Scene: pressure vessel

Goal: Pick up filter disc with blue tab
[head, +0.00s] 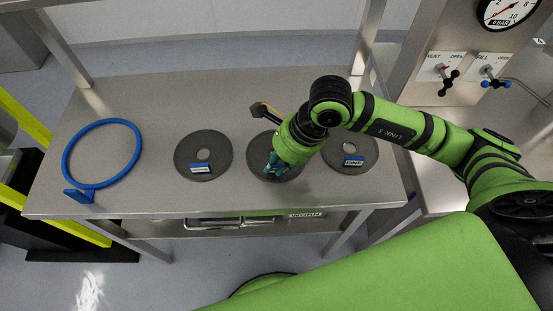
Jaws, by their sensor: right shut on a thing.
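Three dark grey filter discs with centre holes lie flat in a row on the metal table (150,110). The left disc (190,146) has a blue-edged tab with a white label (200,169). The right gripper is shut on the middle disc, and the gripper hides that disc's tab and the exact contact. The disc looks level with the table. My left gripper is out of view.
A blue ring (68,157) with a blue tab lies at the table's left. Upright posts (369,35) rise from the table's back. A panel with a gauge (508,10) and two valve handles (447,83) stands at right. A shelf labelled WORN (306,214) is below.

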